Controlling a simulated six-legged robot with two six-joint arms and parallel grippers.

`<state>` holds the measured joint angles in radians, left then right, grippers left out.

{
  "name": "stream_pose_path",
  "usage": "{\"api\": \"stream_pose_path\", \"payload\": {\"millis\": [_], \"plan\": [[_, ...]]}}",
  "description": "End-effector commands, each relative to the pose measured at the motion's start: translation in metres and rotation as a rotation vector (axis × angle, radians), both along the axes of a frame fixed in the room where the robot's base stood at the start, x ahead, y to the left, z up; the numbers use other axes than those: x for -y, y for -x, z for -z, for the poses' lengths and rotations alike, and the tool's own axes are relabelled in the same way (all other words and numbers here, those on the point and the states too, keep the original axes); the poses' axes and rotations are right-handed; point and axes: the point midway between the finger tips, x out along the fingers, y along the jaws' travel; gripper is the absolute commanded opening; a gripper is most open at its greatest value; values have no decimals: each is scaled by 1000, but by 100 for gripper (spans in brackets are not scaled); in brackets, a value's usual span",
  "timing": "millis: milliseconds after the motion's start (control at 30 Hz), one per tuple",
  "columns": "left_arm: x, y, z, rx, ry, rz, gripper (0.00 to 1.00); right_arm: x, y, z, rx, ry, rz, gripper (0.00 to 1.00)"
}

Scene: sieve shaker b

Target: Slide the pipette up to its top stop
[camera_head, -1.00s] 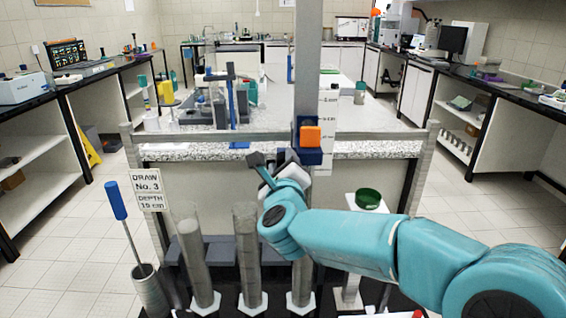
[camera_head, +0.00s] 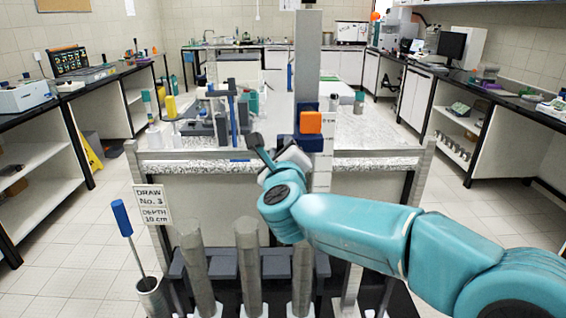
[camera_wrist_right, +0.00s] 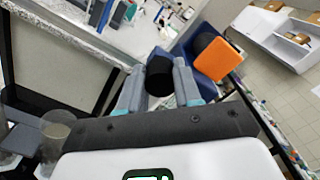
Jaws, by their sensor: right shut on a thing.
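A blue carriage (camera_head: 288,142) with an orange block (camera_head: 311,122) sits on a grey upright column (camera_head: 307,60). A white scale strip (camera_head: 322,172) stands beside it. My right gripper (camera_head: 268,160) is at the carriage's lower left. In the right wrist view, the fingers of this gripper (camera_wrist_right: 160,84) are shut on a black knob (camera_wrist_right: 160,75), next to the blue carriage (camera_wrist_right: 190,48) and orange block (camera_wrist_right: 217,59). I cannot make out the pipette tube itself; my right arm and the cylinders cover much of the area below. My left gripper is not in view.
Several grey cylinders (camera_head: 247,262) stand below the carriage. A blue-handled tool (camera_head: 122,218) leans in a pot (camera_head: 151,295) at the left. A sign (camera_head: 152,206) hangs on the frame's left post. A speckled bench (camera_head: 375,135) lies behind a crossbar.

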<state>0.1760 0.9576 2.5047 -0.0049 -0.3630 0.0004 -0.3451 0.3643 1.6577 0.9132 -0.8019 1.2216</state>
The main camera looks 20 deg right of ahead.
Motion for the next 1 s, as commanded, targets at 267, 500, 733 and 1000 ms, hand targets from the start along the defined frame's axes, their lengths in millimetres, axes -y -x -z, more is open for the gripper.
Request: {"api": "stream_pose_path", "payload": {"millis": [267, 500, 733, 1000], "plan": [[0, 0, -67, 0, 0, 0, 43, 1, 0, -98, 10, 0, 4, 0], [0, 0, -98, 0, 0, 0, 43, 2, 0, -143, 9, 0, 4, 0], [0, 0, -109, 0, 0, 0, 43, 1, 1, -158, 7, 2, 4, 0], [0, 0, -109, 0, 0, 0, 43, 2, 1, -161, 11, 2, 4, 0]]}}
